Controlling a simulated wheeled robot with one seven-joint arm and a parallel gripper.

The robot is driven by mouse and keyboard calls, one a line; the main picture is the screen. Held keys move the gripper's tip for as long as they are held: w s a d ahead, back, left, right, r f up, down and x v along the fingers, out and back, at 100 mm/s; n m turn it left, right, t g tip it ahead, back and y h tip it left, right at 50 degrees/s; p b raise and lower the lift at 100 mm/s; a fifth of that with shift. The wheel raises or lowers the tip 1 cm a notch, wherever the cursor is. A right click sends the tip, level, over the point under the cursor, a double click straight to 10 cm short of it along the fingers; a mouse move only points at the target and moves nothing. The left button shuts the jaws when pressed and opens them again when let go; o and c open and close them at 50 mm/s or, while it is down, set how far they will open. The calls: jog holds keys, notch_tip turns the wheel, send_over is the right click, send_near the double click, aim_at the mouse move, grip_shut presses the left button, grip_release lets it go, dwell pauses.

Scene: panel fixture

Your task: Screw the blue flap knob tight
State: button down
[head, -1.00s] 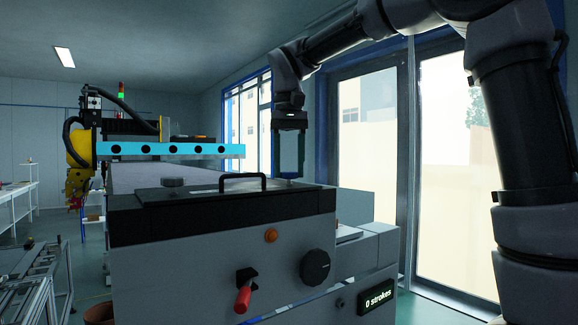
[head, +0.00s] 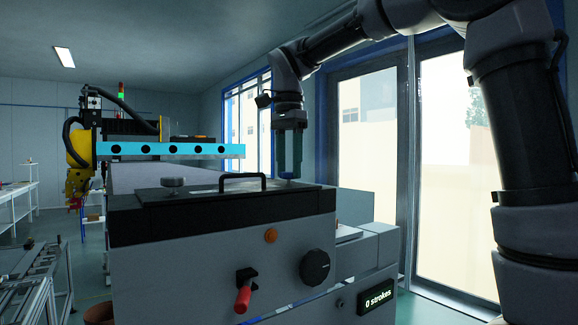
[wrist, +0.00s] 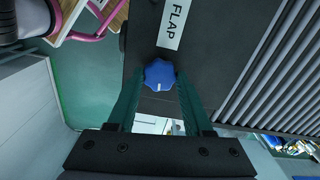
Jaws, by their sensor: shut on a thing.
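The blue flap knob (wrist: 159,75) is a lobed knob with a white mark, in the wrist view beside a white label reading FLAP (wrist: 172,22). My gripper (wrist: 159,80) has one finger on each side of the knob and is shut on it. In the head view my gripper (head: 289,176) points straight down at the far right part of the panel top (head: 220,198). The blue knob cannot be made out there, behind the fingertips and the panel's edge.
A black bar handle (head: 242,177) stands on the panel top just left of my gripper, with a round metal knob (head: 173,182) further left. The front has a red lever (head: 243,298), a black dial (head: 315,267) and a display reading 0 strokes (head: 378,301).

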jog(key=m, duration=0.5)
jog(key=shift+m, duration=0.3)
jog(key=m, duration=0.4)
jog(key=shift+m, duration=0.3)
jog(key=m, duration=0.8)
jog(key=shift+m, duration=0.3)
jog(key=shift+c, duration=1.5)
grip_release()
notch_tip(320, 180, up, 11)
